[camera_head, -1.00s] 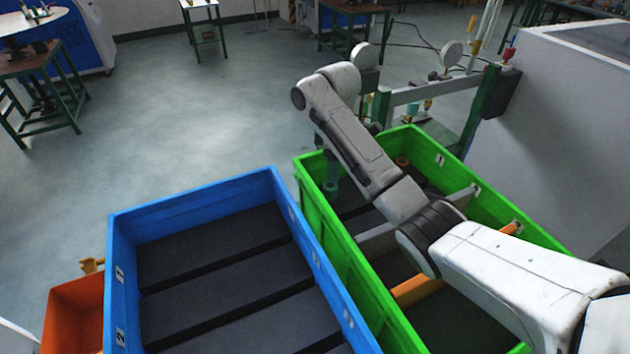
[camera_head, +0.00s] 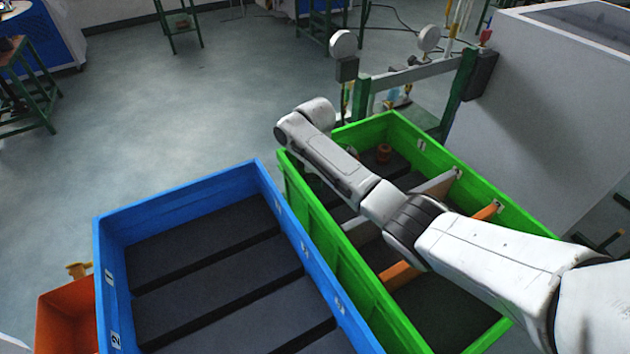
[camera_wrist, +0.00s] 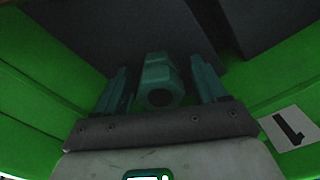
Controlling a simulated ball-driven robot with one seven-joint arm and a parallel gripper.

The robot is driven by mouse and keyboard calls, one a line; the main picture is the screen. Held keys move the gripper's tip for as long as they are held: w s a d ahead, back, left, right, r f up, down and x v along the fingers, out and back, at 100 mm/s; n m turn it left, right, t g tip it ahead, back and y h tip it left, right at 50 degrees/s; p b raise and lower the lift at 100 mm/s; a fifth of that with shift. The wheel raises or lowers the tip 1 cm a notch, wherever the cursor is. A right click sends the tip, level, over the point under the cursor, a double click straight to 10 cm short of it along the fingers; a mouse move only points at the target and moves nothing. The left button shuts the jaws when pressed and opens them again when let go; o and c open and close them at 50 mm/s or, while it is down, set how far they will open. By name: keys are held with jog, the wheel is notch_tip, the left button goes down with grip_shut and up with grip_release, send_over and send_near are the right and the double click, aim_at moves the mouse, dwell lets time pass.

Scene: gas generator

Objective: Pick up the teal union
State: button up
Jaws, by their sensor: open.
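The teal union (camera_wrist: 158,80) shows in the wrist view as a short hexagonal piece with a dark round hole facing the camera. It lies inside the green bin (camera_wrist: 40,120), near the corner by a white label marked 1 (camera_wrist: 290,130). My gripper (camera_wrist: 160,82) is open, with one teal finger on each side of the union. Small gaps show between the fingers and the union, so I see no clear contact. In the head view my arm hides the union and the gripper over the far end of the green bin (camera_head: 318,225).
The empty blue bin (camera_head: 180,195) stands left of the green bin. Grey (camera_head: 437,187) and orange (camera_head: 402,274) dividers cross the green bin. A reddish-brown part (camera_head: 384,153) lies at its far end. A metal frame with gauges (camera_head: 415,77) stands behind, and a white cabinet (camera_head: 560,130) is at right.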

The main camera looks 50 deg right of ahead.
jog(key=shift+c, duration=0.3)
jog(key=c, duration=1.1)
jog(key=shift+o, duration=0.2)
